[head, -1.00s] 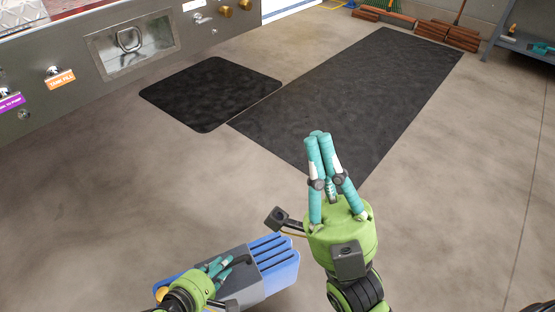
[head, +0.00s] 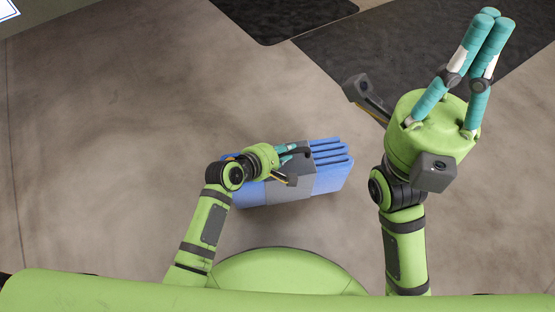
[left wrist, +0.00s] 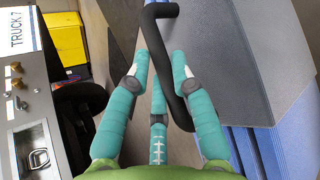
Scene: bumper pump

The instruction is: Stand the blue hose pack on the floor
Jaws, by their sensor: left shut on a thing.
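The blue hose pack (head: 332,180), blue with a grey middle band, is low in front of me in the head view. I cannot tell whether its underside touches the floor (head: 120,150). My left gripper (head: 298,151) is at its top, and its teal fingers are shut on the pack's dark handle. In the left wrist view the bent black handle (left wrist: 153,35) passes between the fingertips (left wrist: 161,62), with the pack's grey face (left wrist: 235,60) to the right. My right gripper (head: 490,18) is raised at the right, empty, its fingertips together.
Black mats (head: 290,15) lie at the top of the head view. Bare floor surrounds the pack to the left and right. In the left wrist view, a steel panel marked TRUCK 7 (left wrist: 25,100) and a yellow box (left wrist: 65,40) are at the left.

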